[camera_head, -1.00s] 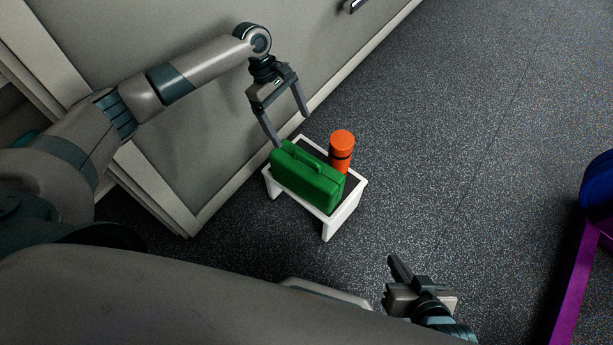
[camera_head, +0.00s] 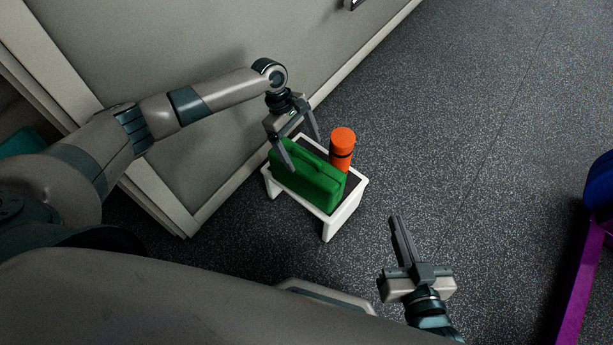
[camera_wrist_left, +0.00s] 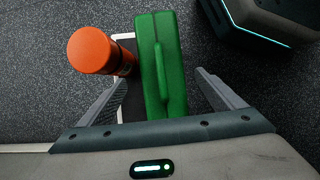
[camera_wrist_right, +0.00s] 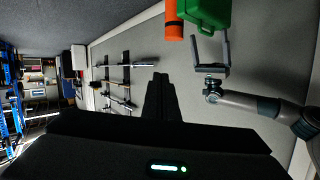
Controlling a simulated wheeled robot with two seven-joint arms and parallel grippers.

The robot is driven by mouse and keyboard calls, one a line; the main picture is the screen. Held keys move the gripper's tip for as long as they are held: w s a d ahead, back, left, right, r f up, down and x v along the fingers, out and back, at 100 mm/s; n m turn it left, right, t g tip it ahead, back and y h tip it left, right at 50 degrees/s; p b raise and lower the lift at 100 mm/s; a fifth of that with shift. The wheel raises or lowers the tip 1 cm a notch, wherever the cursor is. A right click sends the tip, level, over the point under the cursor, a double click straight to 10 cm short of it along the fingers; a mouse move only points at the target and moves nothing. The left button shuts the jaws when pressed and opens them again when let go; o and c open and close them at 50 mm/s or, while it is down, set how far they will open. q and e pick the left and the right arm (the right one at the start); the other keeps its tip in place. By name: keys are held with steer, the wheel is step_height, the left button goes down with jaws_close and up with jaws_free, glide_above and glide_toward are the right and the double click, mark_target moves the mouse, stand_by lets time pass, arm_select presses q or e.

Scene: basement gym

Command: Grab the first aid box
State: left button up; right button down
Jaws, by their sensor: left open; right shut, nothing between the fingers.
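The green first aid box (camera_head: 308,182) stands on a small white stool (camera_head: 328,227), with its handle on top. It also shows in the left wrist view (camera_wrist_left: 172,60) and at the top of the right wrist view (camera_wrist_right: 208,12). My left gripper (camera_head: 302,154) is open over the box; in the left wrist view its fingers (camera_wrist_left: 168,92) lie on either side of the box, and I cannot tell whether they touch it. My right gripper (camera_head: 396,220) is shut and empty, in front of and to the right of the stool.
An orange cylinder (camera_head: 342,146) stands on the stool right beside the box, close to one left finger. A grey wall panel (camera_head: 200,60) runs behind the stool. Open speckled floor (camera_head: 480,130) lies to the right. A purple and blue object (camera_head: 585,250) is at the right edge.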

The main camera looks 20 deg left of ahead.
mark_target(306, 162)
arm_select(q)
steer(key=shift+x, duration=0.85)
arm_select(e)
steer(key=shift+w+a+r+t, duration=0.1)
steer(key=shift+a+r+t, duration=0.1)
steer(key=shift+r, duration=0.25)
steer(key=shift+w+a+r+t, duration=0.1)
steer(key=shift+r+t, duration=0.1)
steer(key=shift+r, duration=0.2)
arm_select(q)
steer(key=shift+f, duration=0.1)
steer(key=shift+s+d+f+b, duration=0.1)
steer(key=shift+s+f+b, duration=0.05)
steer(key=shift+f+b, duration=0.5)
steer(key=x, duration=0.3)
steer(key=shift+f+b, duration=0.2)
steer(key=shift+b, duration=0.2)
steer(key=shift+f, duration=0.25)
arm_select(e)
step_height(306, 162, up, 7)
steer(key=a+t+y, duration=0.1)
steer(key=t, duration=0.3)
steer(key=shift+s+f+y, duration=0.2)
steer(key=shift+y, duration=0.1)
arm_select(q)
steer(key=shift+c, duration=0.5)
steer(key=c, duration=2.1)
